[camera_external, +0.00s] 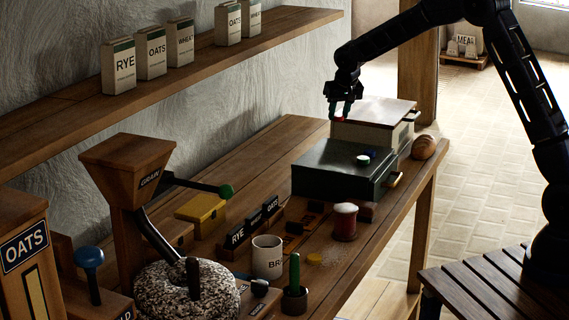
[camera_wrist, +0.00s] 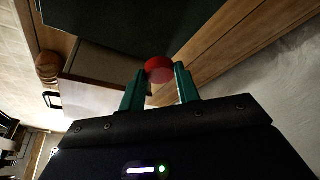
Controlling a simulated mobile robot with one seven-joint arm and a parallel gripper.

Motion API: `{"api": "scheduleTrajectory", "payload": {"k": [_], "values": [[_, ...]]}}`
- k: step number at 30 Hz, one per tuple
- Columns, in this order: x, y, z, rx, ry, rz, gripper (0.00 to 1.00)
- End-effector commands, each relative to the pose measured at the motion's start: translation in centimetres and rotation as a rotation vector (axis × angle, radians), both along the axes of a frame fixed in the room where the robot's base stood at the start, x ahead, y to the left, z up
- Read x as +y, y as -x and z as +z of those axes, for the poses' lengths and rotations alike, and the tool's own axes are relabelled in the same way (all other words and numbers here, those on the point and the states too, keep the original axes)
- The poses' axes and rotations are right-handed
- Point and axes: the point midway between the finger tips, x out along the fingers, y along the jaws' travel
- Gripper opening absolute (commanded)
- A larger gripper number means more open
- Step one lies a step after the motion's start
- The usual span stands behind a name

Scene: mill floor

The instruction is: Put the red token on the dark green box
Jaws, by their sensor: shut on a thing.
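My gripper (camera_external: 341,108) is shut on the red token (camera_wrist: 158,70), which sits between its two green fingertips (camera_wrist: 159,84). In the external view the red token (camera_external: 338,118) is a small red spot at the fingertips, mostly hidden by them. The dark green box (camera_external: 325,168) stands on the table, nearer the external camera than the gripper; it also shows at the top of the wrist view (camera_wrist: 130,20). My gripper is held in the air, near the left end of a cream box behind the green one.
The cream box (camera_external: 366,134) with a brown lid stands close behind. A bread loaf (camera_external: 423,147) is to the right. A shelf (camera_external: 255,45) with labelled packets runs along the wall.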

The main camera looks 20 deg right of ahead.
Motion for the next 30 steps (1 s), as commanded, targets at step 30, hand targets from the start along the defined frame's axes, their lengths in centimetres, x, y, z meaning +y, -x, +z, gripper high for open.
{"api": "scheduleTrajectory", "payload": {"k": [30], "values": [[0.0, 0.0, -9.3, -0.001, 0.000, 0.000, 0.11]]}}
